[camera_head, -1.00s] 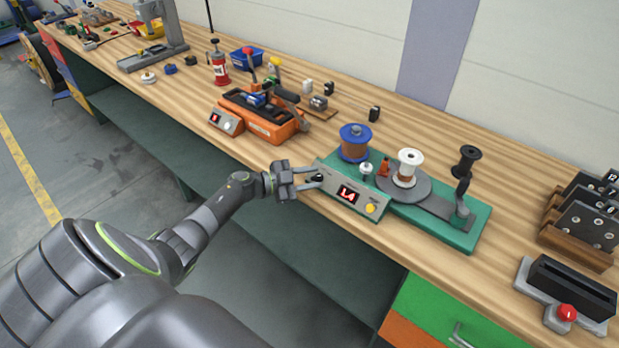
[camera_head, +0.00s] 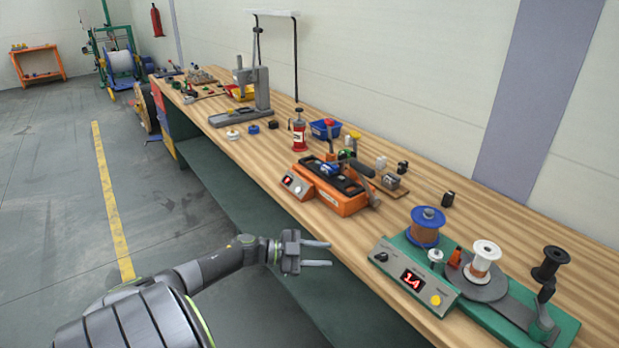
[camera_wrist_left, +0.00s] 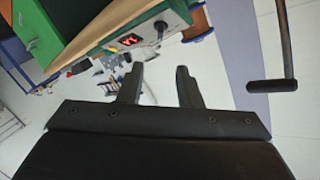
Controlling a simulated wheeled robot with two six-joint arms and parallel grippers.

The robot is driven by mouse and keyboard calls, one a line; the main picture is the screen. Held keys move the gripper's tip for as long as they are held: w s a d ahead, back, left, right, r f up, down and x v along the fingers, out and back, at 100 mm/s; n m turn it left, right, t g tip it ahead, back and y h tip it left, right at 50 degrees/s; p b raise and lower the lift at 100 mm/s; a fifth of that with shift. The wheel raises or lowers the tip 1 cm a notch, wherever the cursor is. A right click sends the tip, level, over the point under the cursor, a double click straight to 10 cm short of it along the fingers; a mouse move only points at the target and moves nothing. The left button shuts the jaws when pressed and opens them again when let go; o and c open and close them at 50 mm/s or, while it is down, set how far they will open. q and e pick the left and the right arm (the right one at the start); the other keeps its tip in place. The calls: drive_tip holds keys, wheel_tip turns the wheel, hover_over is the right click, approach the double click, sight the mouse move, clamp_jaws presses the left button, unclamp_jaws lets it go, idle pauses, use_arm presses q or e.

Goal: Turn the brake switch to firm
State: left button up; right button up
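The winding unit with a green base (camera_head: 502,330) stands at the front right of the bench in the head view. Its grey front panel (camera_head: 395,270) has a black rotary knob (camera_head: 381,257), a red lit display (camera_head: 412,279) and a yellow button (camera_head: 436,300). I take the knob as the brake switch; its setting is too small to read. My left gripper (camera_head: 329,254) is open and empty, left of the panel and apart from it. In the left wrist view the gripper (camera_wrist_left: 160,72) shows open, with the knob (camera_wrist_left: 160,26) beyond its fingertips. My right gripper is not in view.
Blue (camera_head: 427,216) and white (camera_head: 487,250) spools stand on the unit. An orange device (camera_head: 343,203) sits left of it. A grey press stand (camera_head: 262,90) is further back. The bench's front edge (camera_head: 345,262) runs close by the left gripper. The floor in front is clear.

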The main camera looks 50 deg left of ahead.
use_arm(q)
drive_tip(key=shift+v, duration=1.5)
drive_tip(key=shift+f, duration=0.1)
drive_tip(key=s+a+f+n+t+y, duration=0.1)
drive_tip(key=s+a+f+n+y, duration=0.2)
drive_tip(key=f, duration=0.4)
drive_tip(key=a+f+n+t+y, duration=0.1)
drive_tip(key=f+n+y, duration=0.3)
drive_tip(key=f, duration=0.4)
drive_tip(key=s+d+f+n+g+y, duration=0.1)
drive_tip(key=s+f+n+g+y, duration=0.1)
drive_tip(key=s+f, duration=0.45)
drive_tip(key=s+d+f+n+g+y, duration=0.1)
drive_tip(key=s+f+n+g+y, duration=0.2)
drive_tip(key=f, duration=0.6)
drive_tip(key=s+d+f+g, duration=0.3)
drive_tip(key=s+d+f, duration=0.2)
drive_tip(key=s+d, duration=0.2)
drive_tip(key=s+d+f+n+g+h, duration=0.1)
drive_tip(key=s+d+f+g, duration=0.2)
drive_tip(key=s+d+f, duration=0.3)
drive_tip(key=s+d+f+g, duration=0.3)
drive_tip(key=s+d+f, duration=0.2)
drive_tip(key=s, duration=0.7)
drive_tip(key=d, duration=0.2)
drive_tip(key=shift+s+d+f+n+h, duration=0.3)
drive_tip(key=shift+s+n+h, duration=0.1)
